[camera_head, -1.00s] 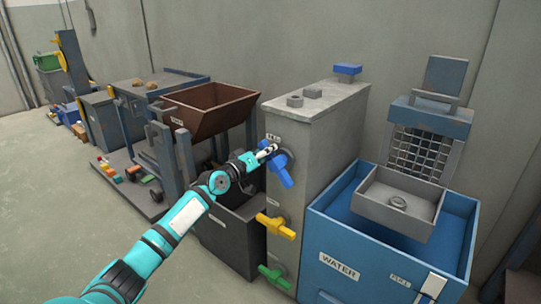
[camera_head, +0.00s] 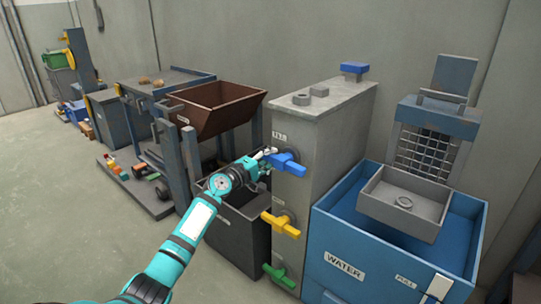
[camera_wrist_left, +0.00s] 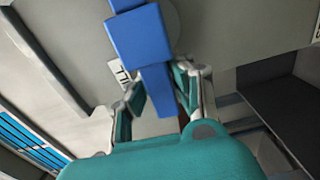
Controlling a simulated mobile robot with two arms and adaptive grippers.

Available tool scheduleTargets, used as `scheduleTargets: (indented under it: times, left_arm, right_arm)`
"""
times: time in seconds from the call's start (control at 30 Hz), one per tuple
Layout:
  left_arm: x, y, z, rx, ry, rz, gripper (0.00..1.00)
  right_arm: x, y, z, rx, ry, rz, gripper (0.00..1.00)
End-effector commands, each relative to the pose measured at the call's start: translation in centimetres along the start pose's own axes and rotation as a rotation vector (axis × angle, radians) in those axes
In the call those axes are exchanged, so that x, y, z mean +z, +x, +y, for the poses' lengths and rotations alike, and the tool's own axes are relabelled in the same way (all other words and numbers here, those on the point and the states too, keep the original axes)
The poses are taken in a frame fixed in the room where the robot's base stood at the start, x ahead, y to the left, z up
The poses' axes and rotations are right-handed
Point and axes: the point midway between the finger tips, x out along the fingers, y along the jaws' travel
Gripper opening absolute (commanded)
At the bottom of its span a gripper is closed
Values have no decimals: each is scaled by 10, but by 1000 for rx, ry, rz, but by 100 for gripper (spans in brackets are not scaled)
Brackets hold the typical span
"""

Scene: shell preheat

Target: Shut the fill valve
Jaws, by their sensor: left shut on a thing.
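The blue valve handle (camera_head: 288,166) is the topmost of the handles on the front of the grey column, beside a small label (camera_head: 279,137) that appears to read FILL. It lies close to level, sloping slightly down to the right. My left gripper (camera_head: 267,156) is shut on its left end. My right gripper is out of view.
Below, a yellow handle (camera_head: 281,223) and a green handle (camera_head: 279,275) stick out from the grey column (camera_head: 318,130). A blue WATER tank (camera_head: 400,262) stands close on the right. A brown hopper (camera_head: 212,112) and a dark bin (camera_head: 237,235) are on the left.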

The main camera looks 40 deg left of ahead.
Motion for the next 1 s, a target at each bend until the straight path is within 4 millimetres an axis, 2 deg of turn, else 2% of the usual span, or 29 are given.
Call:
scheduleTargets:
  times: [0.3,0.63,0.67,0.8,0.87,1.0]
  left_arm:
    - [0,0,-4,-1,-55,1,0]
    - [0,0,-4,-2,-59,0,0]
    - [0,0,-4,-2,-59,0,21]
    - [0,0,-4,-2,-57,0,39]
    - [0,0,-4,-1,-56,0,46]
    - [0,0,-3,-1,-54,0,46]
  right_arm:
    - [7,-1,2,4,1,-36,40]
    - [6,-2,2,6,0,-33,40]
    - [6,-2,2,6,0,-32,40]
    - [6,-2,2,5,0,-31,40]
    - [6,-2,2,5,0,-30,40]
    - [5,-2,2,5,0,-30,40]
